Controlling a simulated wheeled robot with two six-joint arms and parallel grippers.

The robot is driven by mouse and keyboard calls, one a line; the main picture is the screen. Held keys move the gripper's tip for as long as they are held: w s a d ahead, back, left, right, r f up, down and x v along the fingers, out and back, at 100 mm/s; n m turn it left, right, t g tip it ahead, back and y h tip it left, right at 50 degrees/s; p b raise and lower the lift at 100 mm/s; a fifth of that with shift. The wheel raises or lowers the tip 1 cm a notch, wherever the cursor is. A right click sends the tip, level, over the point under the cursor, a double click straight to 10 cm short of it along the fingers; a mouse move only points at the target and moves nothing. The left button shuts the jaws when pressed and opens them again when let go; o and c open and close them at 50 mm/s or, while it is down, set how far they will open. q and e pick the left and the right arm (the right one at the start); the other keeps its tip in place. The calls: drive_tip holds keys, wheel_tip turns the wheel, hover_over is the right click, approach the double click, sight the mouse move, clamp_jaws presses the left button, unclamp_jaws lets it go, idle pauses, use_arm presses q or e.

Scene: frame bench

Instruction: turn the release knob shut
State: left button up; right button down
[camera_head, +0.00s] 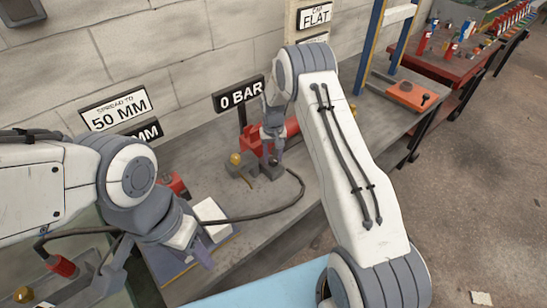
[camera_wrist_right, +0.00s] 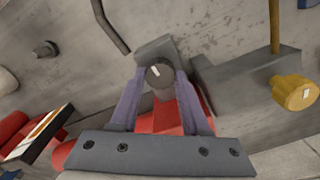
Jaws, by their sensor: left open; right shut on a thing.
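The release knob (camera_wrist_right: 158,73) is a dark round knob with a short white mark, on a grey block (camera_wrist_right: 155,48). In the right wrist view the mark is tilted slightly from upright. My right gripper (camera_wrist_right: 160,85) has its two purple fingers on either side of the knob and is shut on it. In the head view the right gripper (camera_head: 274,152) reaches down to the block beside a red cylinder (camera_head: 291,127); the knob is mostly hidden there. My left gripper (camera_head: 203,258) is open, low on the left above the bench front.
A yellow knob (camera_wrist_right: 295,93) sits on a neighbouring grey block. A black hose (camera_head: 270,212) curves across the bench. A "0 BAR" sign (camera_head: 239,95) stands behind. A blue frame with an orange base (camera_head: 407,93) is at the right.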

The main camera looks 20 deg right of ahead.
sight(273, 159)
drive_tip(key=shift+w+r+m, duration=0.1)
drive_tip(key=shift+m, duration=0.8)
drive_tip(key=shift+c, duration=1.9)
unclamp_jaws()
wheel_tip(273, 159, up, 10)
drive_tip(key=b, duration=0.2)
drive_tip(key=shift+r, duration=0.2)
